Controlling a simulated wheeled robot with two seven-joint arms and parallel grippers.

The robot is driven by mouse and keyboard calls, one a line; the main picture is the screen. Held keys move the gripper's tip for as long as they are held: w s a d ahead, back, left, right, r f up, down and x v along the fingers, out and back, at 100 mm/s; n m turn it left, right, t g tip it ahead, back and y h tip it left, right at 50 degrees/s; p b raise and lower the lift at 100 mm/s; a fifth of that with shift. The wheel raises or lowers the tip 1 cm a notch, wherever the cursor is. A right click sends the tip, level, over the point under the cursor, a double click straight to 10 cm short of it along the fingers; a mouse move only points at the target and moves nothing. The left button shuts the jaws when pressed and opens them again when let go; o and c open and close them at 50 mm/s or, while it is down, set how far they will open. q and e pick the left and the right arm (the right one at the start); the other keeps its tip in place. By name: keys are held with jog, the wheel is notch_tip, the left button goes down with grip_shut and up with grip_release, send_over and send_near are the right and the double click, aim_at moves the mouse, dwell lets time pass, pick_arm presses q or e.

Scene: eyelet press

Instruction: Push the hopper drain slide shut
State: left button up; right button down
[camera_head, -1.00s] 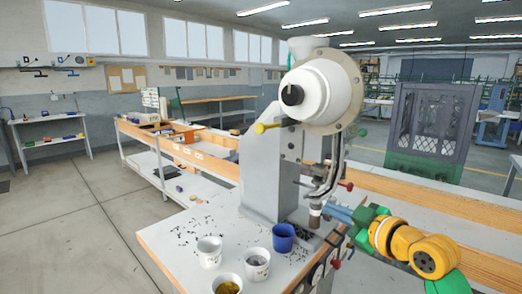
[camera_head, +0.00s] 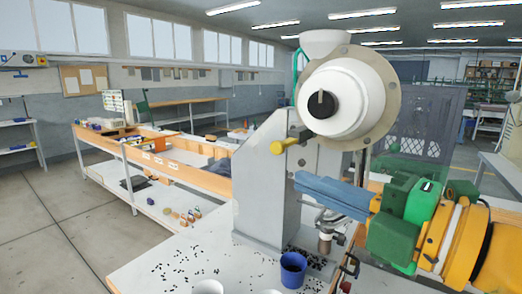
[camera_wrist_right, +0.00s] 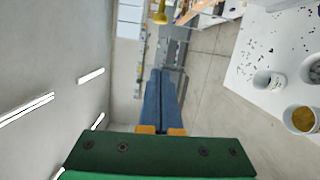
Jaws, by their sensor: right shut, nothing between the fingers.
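The eyelet press has a grey column (camera_head: 262,190) and a large white round drum (camera_head: 345,98), with a pale hopper (camera_head: 325,42) on top. I cannot tell for certain that this knob belongs to the drain slide. My right gripper (camera_head: 300,184) has its blue fingers together, empty, pointing left across the front of the column, below the knob and apart from it. My left gripper is out of view.
A blue cup (camera_head: 293,270) stands at the press's foot, with white cups (camera_head: 207,287) nearer. Small dark pieces (camera_head: 185,262) lie scattered on the bench top. The press's lower tooling (camera_head: 325,240) sits beneath my right gripper. Open floor lies to the left.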

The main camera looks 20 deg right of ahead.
aim_at(285, 146)
pick_arm(q)
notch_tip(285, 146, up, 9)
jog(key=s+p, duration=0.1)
jog(key=p, duration=0.7)
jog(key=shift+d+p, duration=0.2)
jog(key=shift+p, duration=0.1)
pick_arm(e)
jog(key=w, duration=0.9)
jog(key=shift+w+r, duration=0.3)
jog(key=shift+w, duration=0.1)
jog(key=shift+a, duration=0.1)
jog(key=w+d, duration=0.2)
jog(key=d, duration=0.1)
jog(key=shift+w+r, duration=0.15)
jog(key=shift+w, duration=0.05)
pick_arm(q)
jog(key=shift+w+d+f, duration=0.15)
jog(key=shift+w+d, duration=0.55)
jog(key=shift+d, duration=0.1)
pick_arm(e)
jog(key=shift+w+d, duration=0.1)
jog(key=shift+d, duration=0.05)
